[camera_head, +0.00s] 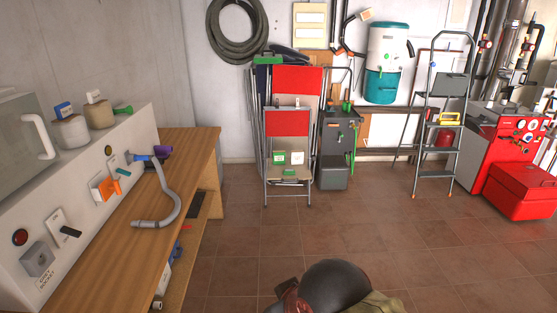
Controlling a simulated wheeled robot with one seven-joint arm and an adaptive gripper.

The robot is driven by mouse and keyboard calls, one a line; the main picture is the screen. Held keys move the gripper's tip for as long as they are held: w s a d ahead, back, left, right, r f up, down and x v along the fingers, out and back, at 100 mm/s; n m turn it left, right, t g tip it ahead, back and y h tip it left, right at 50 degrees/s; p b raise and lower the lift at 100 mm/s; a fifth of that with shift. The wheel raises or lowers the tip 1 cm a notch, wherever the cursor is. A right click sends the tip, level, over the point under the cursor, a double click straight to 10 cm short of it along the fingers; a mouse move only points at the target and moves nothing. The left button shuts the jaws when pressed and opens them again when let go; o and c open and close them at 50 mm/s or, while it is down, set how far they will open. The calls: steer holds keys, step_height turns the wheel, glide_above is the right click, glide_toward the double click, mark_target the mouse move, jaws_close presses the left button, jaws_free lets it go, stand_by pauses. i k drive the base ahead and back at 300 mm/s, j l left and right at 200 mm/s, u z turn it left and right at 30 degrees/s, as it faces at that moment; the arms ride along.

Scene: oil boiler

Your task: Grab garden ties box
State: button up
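No label can be read at this size, so I cannot tell for sure which thing is the garden ties box. A small green box (279,157) and a white box with green on it (297,157) stand side by side on the seat of a red and beige folding chair (288,123). The chair stands near the back wall. My gripper is not visible in this view.
A wooden workbench (112,240) with a grey bent hose (172,195) runs along the left. A stepladder (447,110) and a red boiler (505,140) stand at the right. A dark rounded shape (335,287) fills the bottom centre. The tiled floor (370,230) before the chair is clear.

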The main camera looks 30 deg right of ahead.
mark_target(278, 155)
steer(key=z, duration=0.45)
steer(key=i+l, duration=0.15)
steer(key=i, duration=2.2)
steer(key=i+l, duration=0.15)
steer(key=i, duration=2.25)
steer(key=l+z, duration=0.05)
steer(key=l, duration=0.05)
